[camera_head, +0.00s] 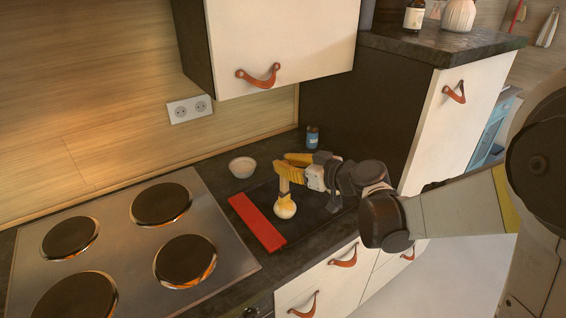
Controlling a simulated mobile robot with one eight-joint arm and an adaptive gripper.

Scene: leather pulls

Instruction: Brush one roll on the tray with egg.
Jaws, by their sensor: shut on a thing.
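My gripper (287,168) has yellow fingers and is shut on a pale upright stick, which looks like the brush (284,185). One round pale roll (286,209) sits directly below it. The brush's lower end meets the roll in the picture; I cannot tell whether it touches. The roll is on a dark flat surface, which looks like the tray (312,213), hard to tell from the dark counter. A small white bowl (242,167) stands behind and left of the roll; its contents are not clear. Other rolls, if any, are hidden or not visible.
A long red flat piece (257,223) lies left of the roll. A stove (130,250) with several round plates fills the left. A small blue jar (312,137) stands behind my gripper. A wall cabinet (280,45) hangs above, and a tall cabinet (440,125) stands right.

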